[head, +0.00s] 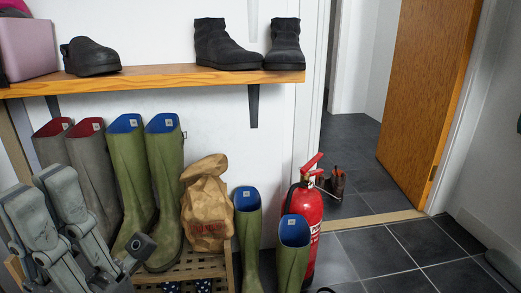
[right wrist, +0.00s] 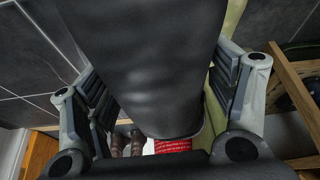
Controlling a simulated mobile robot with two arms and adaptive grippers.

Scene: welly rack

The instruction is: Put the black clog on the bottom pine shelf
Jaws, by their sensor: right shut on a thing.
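My right gripper (right wrist: 160,115) is shut on a dark, smooth thing, seemingly the black clog (right wrist: 160,65), which fills the middle of the right wrist view; its full shape is cut off. My left gripper (head: 33,186) is open and empty at the lower left, in front of the grey boots. The bottom pine shelf (head: 205,265) is a low slatted rack, partly hidden by boots and my left arm. The right wrist view shows pine framing (right wrist: 292,85) at the right. Another low black shoe (head: 92,57) sits on the upper shelf.
Green wellies (head: 160,200) and a brown paper bag (head: 207,205) stand on the rack. More green wellies (head: 292,255) and a red fire extinguisher (head: 308,205) stand to its right. Black ankle boots (head: 225,48) are on the upper shelf (head: 170,78). Tiled floor (head: 400,250) is clear at right.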

